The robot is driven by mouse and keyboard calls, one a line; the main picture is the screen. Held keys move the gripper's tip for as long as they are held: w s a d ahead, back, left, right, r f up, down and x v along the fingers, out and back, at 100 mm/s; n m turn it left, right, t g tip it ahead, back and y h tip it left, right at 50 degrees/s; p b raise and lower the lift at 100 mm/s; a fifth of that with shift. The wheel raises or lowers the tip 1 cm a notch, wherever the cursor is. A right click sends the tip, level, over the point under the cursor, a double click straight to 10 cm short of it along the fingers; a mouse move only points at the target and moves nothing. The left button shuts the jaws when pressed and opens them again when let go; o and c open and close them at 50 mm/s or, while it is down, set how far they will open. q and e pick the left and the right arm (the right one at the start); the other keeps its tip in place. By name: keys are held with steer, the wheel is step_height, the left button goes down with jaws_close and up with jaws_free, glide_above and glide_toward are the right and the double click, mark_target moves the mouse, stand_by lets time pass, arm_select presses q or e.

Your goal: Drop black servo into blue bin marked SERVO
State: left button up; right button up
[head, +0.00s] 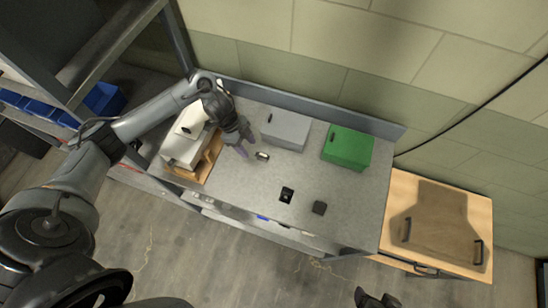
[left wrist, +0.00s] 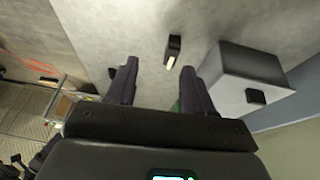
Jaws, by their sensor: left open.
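My left gripper (head: 244,150) is open and empty above the grey bench, just left of a small dark piece with a pale end (head: 262,156). In the left wrist view that piece (left wrist: 173,48) lies beyond and between my open fingertips (left wrist: 165,75), apart from them. Two more small black pieces, one with a pale mark (head: 287,194) and one plain and blocky (head: 319,207), lie nearer the bench's front edge. I cannot tell which is the servo. Blue bins (head: 103,98) stand on the left; no SERVO marking is readable. A dark part at the bottom edge looks like my right gripper (head: 375,299).
A grey box (head: 286,130) and a green box (head: 348,148) stand along the back of the bench. A white machine on a wooden base (head: 187,140) stands at the left end. A wooden cabinet (head: 440,205) adjoins on the right. The bench's middle front is mostly clear.

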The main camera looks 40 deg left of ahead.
mark_target(262, 155)
arm_select(q)
steer(key=w+f, duration=0.1)
steer(key=d+f, duration=0.1)
steer(key=w+f, duration=0.1)
steer(key=shift+w+d+f, duration=0.1)
steer(key=shift+w+d, duration=0.2)
steer(key=shift+d, duration=0.05)
steer(key=shift+t, duration=0.3)
steer(key=x, duration=0.2)
steer(key=p+x, duration=0.1)
steer(key=x, duration=0.1)
steer(key=shift+s+d, duration=0.15)
steer(key=shift+d, duration=0.1)
steer(key=shift+d+f+p, duration=0.2)
steer(key=shift+f+p, duration=0.1)
steer(key=shift+f, duration=0.25)
jaws_close()
